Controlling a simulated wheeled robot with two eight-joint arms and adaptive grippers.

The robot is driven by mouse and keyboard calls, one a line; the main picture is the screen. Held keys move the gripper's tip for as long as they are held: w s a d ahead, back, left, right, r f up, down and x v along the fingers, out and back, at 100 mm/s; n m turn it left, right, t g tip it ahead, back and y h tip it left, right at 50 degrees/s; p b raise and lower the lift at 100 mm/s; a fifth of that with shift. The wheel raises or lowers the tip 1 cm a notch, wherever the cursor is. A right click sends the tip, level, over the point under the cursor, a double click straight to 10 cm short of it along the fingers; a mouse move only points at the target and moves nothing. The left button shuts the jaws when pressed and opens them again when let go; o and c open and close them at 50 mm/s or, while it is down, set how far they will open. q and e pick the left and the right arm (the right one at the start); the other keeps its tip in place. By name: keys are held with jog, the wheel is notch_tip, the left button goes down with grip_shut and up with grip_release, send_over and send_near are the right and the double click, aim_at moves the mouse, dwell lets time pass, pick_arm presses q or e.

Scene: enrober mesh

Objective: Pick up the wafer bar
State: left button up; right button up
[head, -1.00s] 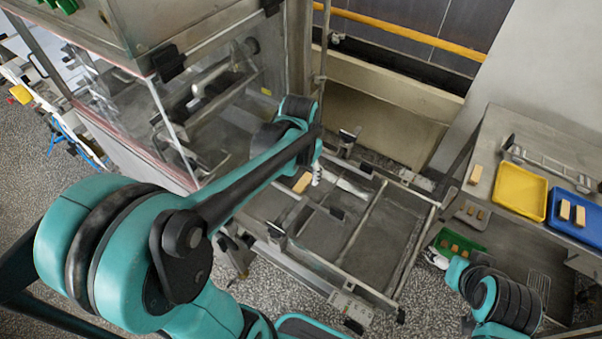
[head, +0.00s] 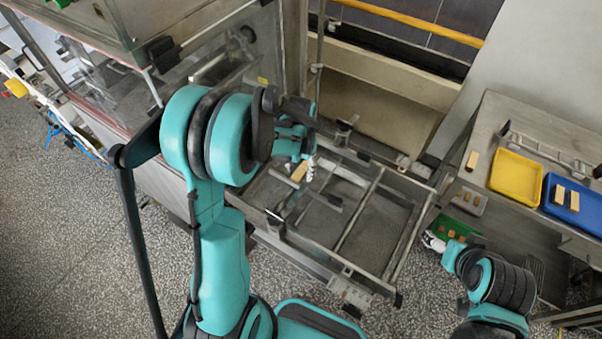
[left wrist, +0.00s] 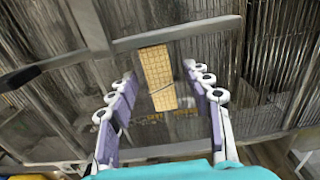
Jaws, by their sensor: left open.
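A tan wafer bar (head: 300,171) with a grid pattern lies on the mesh bed of the metal frame (head: 345,240). In the left wrist view the wafer bar (left wrist: 158,72) lies between and beyond my gripper's fingertips, slightly tilted. My left gripper (head: 311,168) is just beside the bar in the head view. In the left wrist view the left gripper (left wrist: 160,82) is open, with purple pads on both sides and nothing held. My right gripper (head: 432,241) is by the green tray at the right; its fingers are too small to read.
A metal crossbar (left wrist: 185,31) runs close past the bar's far end. At the right, a table holds a yellow tray (head: 516,192), a blue tray (head: 562,223) with two bars, and a loose tan bar (head: 472,160). The green tray (head: 462,230) sits lower. A clear-sided machine stands left.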

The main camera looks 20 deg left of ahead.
pick_arm(q)
jog(key=c, duration=1)
jog(key=shift+o, duration=0.2)
jog(key=shift+r, duration=0.1)
